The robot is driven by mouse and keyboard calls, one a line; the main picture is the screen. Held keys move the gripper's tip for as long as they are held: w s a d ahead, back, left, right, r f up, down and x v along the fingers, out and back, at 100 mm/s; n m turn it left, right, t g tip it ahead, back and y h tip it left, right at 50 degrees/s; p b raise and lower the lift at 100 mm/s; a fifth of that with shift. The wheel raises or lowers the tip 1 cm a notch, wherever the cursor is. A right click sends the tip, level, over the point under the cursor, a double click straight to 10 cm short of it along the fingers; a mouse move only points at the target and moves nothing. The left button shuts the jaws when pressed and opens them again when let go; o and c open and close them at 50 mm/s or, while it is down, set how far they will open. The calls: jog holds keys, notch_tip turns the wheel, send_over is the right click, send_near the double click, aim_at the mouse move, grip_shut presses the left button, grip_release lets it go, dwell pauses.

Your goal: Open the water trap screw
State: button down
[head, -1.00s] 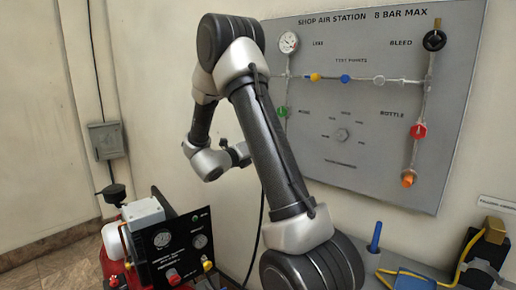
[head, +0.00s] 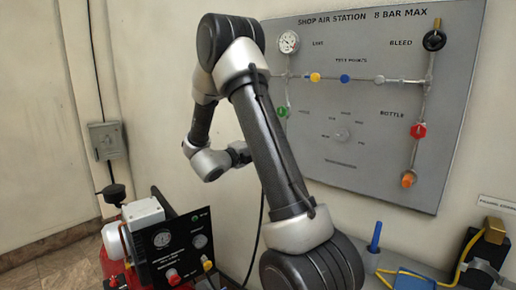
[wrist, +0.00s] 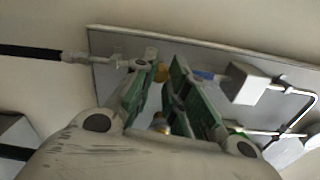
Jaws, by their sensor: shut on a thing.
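In the wrist view, my gripper (wrist: 163,78) has its two green-padded fingers on either side of a small brass-coloured part (wrist: 160,122), which looks like the water trap screw. The part shows low between the fingers, and the pads partly hide it. The jaws are shut on it, though the contact itself is hard to see. In the head view, my wrist is near the lower left of the wall panel (head: 385,190), and the gripper and screw cannot be made out there.
The panel carries a gauge (head: 288,41), a yellow knob (head: 315,77), a blue knob (head: 345,78) and a red knob (head: 418,131). In the wrist view, a dark hose (wrist: 30,52) and a grey box (wrist: 246,83) flank the fingers. A black control box (head: 170,245) stands lower left.

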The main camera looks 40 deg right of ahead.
jog(key=shift+f+n, duration=0.1)
jog(key=shift+n, duration=8.1)
jog(key=c, duration=1.4)
grip_release()
jog(key=shift+o, duration=0.2)
jog(key=v, duration=1.2)
